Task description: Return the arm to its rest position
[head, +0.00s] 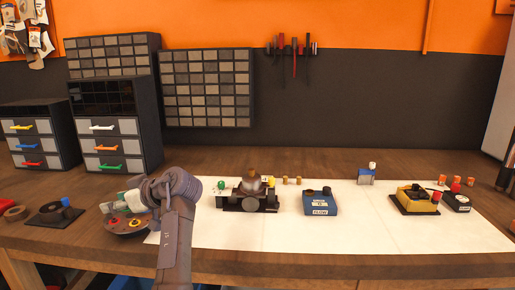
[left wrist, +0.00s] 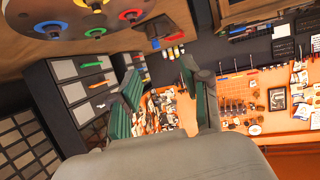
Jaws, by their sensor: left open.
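My left arm rises from the bottom of the head view and bends left at the wrist. My left gripper (head: 120,201) is over the left part of the bench, close to a round tray with coloured pieces (head: 125,227). In the left wrist view the two green-padded fingers of the gripper (left wrist: 160,78) stand apart, with nothing between them but the distant wall. The round tray (left wrist: 62,22) shows at the top left of that view, clear of the fingers. My right gripper is not in view.
The wooden bench (head: 50,252) carries a white mat (head: 285,233). On it are a dark metal device (head: 248,196), a blue box (head: 320,203) and a yellow device (head: 418,200). Drawer cabinets (head: 113,128) stand behind at left. The mat's front middle is clear.

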